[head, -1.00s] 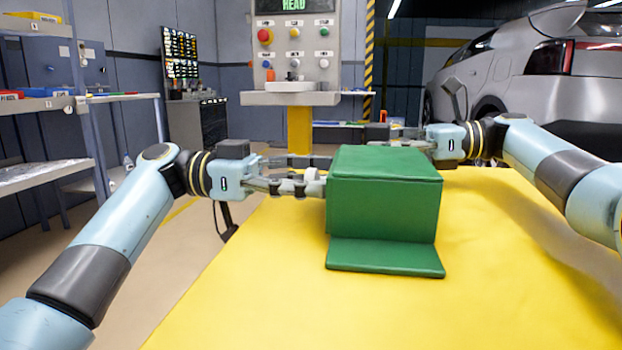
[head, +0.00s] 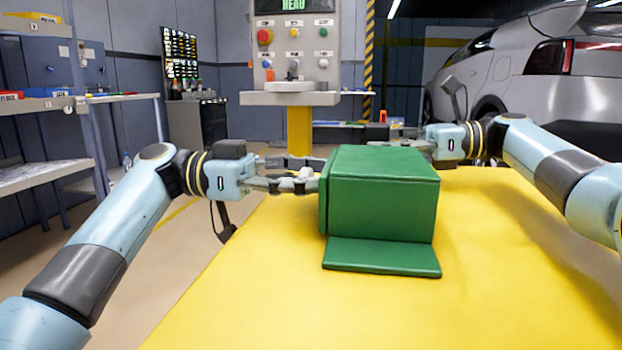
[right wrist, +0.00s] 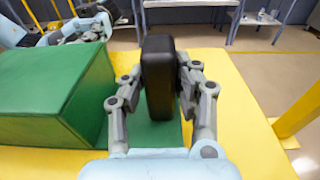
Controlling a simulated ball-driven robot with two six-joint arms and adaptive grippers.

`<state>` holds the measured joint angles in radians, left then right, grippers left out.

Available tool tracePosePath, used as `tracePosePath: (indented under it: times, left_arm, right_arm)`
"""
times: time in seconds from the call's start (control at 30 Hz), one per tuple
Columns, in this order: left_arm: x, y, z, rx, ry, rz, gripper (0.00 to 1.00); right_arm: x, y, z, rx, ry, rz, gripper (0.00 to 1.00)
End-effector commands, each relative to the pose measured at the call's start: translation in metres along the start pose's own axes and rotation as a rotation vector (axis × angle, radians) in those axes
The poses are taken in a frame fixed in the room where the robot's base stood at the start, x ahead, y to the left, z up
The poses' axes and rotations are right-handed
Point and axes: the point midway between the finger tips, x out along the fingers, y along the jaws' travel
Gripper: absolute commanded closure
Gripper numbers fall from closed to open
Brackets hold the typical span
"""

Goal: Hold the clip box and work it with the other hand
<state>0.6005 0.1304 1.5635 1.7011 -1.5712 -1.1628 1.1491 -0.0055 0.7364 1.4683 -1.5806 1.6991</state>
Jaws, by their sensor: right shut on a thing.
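The green clip box (head: 382,211) stands on the yellow table, with a flat green flap (head: 382,257) along its front bottom edge. A thin green panel (head: 323,205) shows along its left side. My left gripper (head: 309,176) is at that side with a small white knob (head: 305,172) between its fingers; I cannot tell whether it grips it. My right gripper (head: 412,143) is behind the box's right side, its tips partly hidden. In the right wrist view it is shut on an upright dark block (right wrist: 158,78), with the box (right wrist: 55,95) at the left.
The yellow table (head: 490,290) is clear in front and to the right of the box. A control panel (head: 294,45) stands behind, shelves (head: 45,170) at the left and a grey car (head: 530,75) at the back right.

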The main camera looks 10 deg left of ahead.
Motion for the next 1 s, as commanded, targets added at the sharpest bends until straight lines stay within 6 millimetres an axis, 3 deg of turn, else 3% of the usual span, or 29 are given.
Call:
tracePosePath:
  times: [0.3, 0.43, 0.7, 0.73, 0.9, 1.0]
  left_arm:
    - [-0.064, 0.0, 0.002, 0.0, -0.006, 0.001, 1.0]
    - [-0.073, 0.001, 0.001, 0.001, -0.003, 0.003, 1.0]
    - [-0.073, 0.001, 0.001, 0.001, -0.002, 0.005, 1.0]
    - [-0.073, 0.001, 0.001, 0.001, -0.002, 0.005, 0.68]
    - [-0.073, 0.001, 0.0, 0.001, -0.001, 0.003, 0.46]
    - [-0.073, 0.001, 0.0, 0.001, -0.001, 0.003, 0.45]
  right_arm:
    - [-0.001, -0.001, 0.0, 0.0, 0.001, -0.002, 0.96]
    - [-0.001, -0.001, 0.0, 0.0, 0.001, -0.003, 0.96]
    - [-0.001, -0.001, 0.0, -0.001, 0.001, -0.005, 0.96]
    - [-0.001, -0.001, 0.0, -0.001, 0.001, -0.005, 0.97]
    - [-0.001, -0.001, 0.0, -0.001, 0.001, -0.004, 0.97]
    - [-0.001, -0.001, 0.0, 0.0, 0.001, -0.003, 0.96]
